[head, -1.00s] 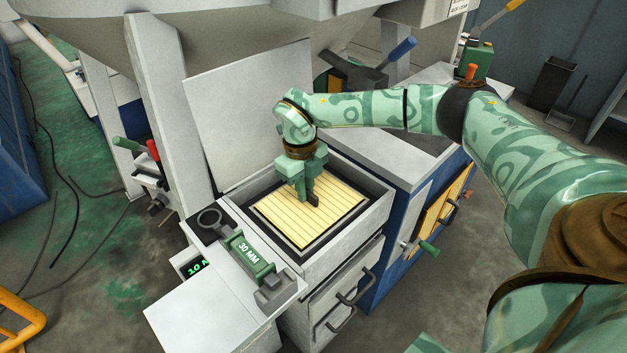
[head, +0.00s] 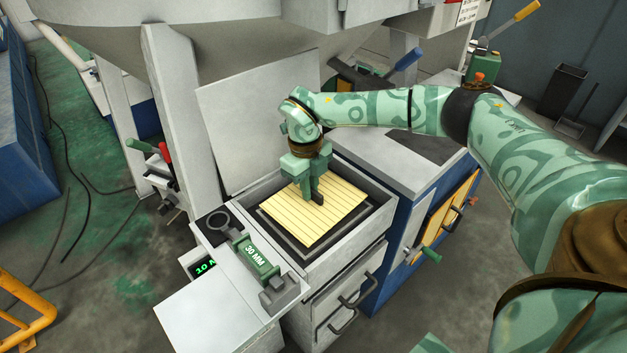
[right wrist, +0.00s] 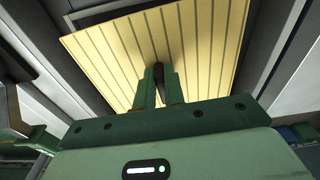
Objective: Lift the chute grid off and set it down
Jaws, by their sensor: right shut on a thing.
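The chute grid (head: 290,215) is a pale yellow slatted panel with a dark upright handle. My right gripper (head: 316,197) is above its middle, shut on the handle. In the right wrist view the grid (right wrist: 215,45) fills the upper middle, and the fingers (right wrist: 159,88) close around the dark handle. The grid sits slightly raised and a little askew over the square grey chute opening (head: 340,243), whose dark inner ledge shows along the near and right sides. My left gripper is out of view.
A raised grey lid panel (head: 255,120) stands behind the opening. In front are a green 30 MM block (head: 256,256) and a bare light grey shelf (head: 205,310). A grey cabinet top (head: 405,165) lies to the right, partly under my arm. Drawer handles (head: 357,290) stick out below.

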